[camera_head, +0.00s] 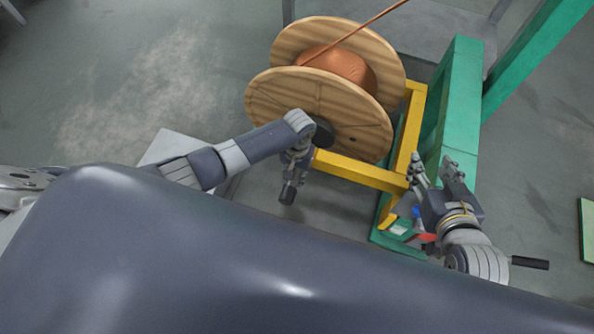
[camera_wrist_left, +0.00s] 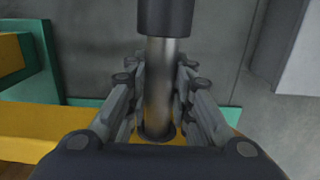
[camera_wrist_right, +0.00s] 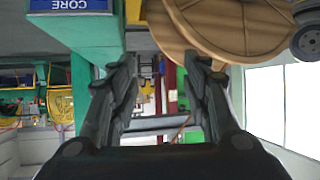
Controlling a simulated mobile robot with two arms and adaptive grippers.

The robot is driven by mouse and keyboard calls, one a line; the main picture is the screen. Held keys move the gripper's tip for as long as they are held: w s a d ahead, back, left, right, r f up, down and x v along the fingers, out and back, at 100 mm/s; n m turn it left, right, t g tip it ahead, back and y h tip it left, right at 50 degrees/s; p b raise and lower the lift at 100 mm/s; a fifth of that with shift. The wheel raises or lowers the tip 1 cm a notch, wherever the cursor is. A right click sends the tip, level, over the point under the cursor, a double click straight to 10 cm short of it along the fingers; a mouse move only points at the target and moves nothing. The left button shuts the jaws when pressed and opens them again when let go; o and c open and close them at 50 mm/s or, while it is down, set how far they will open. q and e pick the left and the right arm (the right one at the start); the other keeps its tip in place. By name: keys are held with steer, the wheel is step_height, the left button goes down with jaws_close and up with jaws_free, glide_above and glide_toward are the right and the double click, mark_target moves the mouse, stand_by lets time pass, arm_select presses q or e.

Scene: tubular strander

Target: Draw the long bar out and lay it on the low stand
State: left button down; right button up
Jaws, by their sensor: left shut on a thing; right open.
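The long bar is a smooth metal rod (camera_wrist_left: 159,85) with a dark grip (camera_wrist_left: 165,15) at its end. In the left wrist view it stands between the fingers of my left gripper (camera_wrist_left: 158,100), which is shut on it. In the head view my left gripper (camera_head: 296,163) is at the near face of the wooden reel (camera_head: 290,100), and the dark grip (camera_head: 288,193) sticks out below it. The bar's far part is hidden. A pale low block (camera_head: 168,147) left of the reel may be the low stand. My right gripper (camera_head: 432,172) is open and empty, right of the reel.
The reel holds copper wire (camera_head: 342,67) and sits by a yellow frame (camera_head: 360,172). A green post (camera_head: 455,95) rises beside my right gripper. Small coloured items (camera_head: 405,226) lie near it.

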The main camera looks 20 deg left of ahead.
mark_target(292, 182)
arm_select(q)
steer(key=shift+s+r+p, duration=0.1)
steer(key=shift+s+p, duration=0.3)
steer(key=shift+p, duration=0.1)
steer(key=shift+s+p, duration=0.4)
steer(key=shift+s, duration=0.05)
steer(key=shift+s+p, duration=0.4)
steer(key=shift+s, duration=0.2)
arm_select(e)
steer(key=s+d+f+g+h, duration=0.1)
steer(key=s+d+f+g, duration=0.1)
steer(key=s+f+g, duration=0.2)
steer(key=s+d+f+g+h, duration=0.1)
steer(key=s+d+f+g, duration=0.1)
steer(key=s, duration=0.8)
steer(key=shift+d+f+g, duration=0.3)
steer(key=shift+f+g, duration=0.55)
steer(key=shift+g, duration=0.25)
stand_by(0.4)
arm_select(q)
steer(key=shift+p, duration=0.7)
arm_select(e)
steer(key=shift+r, duration=0.5)
arm_select(q)
steer(key=shift+s, duration=0.15)
arm_select(e)
steer(key=shift+f, duration=0.1)
